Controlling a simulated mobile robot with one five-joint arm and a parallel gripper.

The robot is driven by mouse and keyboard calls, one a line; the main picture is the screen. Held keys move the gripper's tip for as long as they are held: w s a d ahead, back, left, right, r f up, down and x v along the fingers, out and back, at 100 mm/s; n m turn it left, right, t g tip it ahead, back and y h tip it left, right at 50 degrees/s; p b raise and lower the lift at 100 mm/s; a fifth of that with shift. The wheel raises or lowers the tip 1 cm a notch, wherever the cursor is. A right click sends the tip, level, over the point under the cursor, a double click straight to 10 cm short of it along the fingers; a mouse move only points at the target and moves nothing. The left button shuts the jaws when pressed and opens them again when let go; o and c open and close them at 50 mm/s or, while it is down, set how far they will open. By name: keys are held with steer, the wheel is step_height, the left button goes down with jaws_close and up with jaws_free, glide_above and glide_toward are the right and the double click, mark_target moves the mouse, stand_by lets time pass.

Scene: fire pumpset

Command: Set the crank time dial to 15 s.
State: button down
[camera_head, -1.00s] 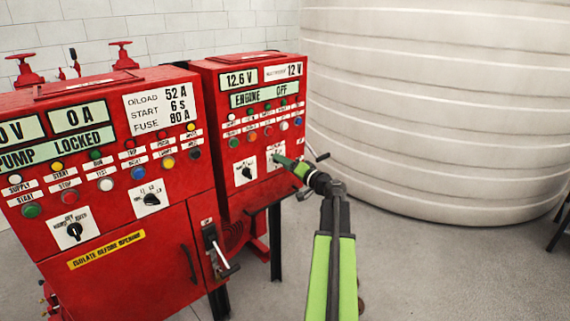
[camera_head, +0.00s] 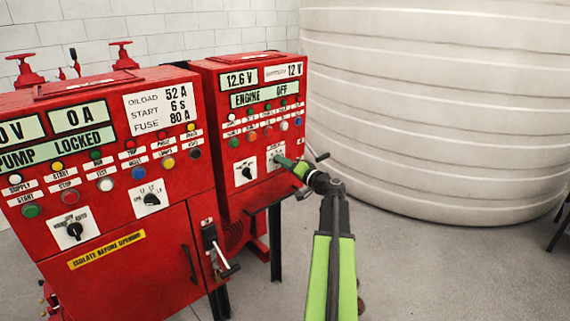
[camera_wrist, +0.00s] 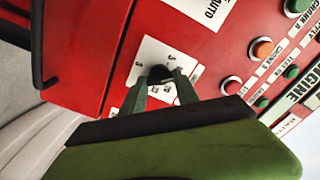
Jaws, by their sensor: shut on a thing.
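The crank time dial is a small black knob (camera_wrist: 160,72) on a white square plate (camera_wrist: 148,52) with number marks. It sits at the lower right of the right-hand red engine panel (camera_head: 225,80). My gripper (camera_head: 282,161) reaches the plate from the right. In the wrist view its two green fingers (camera_wrist: 160,88) are shut on the black knob, one on each side. The gripper hides part of the plate, and I cannot read which mark the knob points to.
A second selector (camera_head: 245,172) on a white plate is just left of the dial. Buttons and lamps sit above it. The larger pump panel (camera_head: 130,240) stands at left, with a lever handle (camera_head: 222,262) on its side. A big pale tank (camera_head: 430,110) stands behind at right.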

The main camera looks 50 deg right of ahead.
steer(key=shift+f+m, duration=0.1)
steer(key=shift+m, duration=3.7)
steer(key=shift+a, duration=0.1)
steer(key=c, duration=0.9)
jaws_free()
steer(key=s, duration=1.1)
steer(key=s+a, duration=0.1)
steer(key=s, duration=0.5)
steer(key=shift+s, duration=0.25)
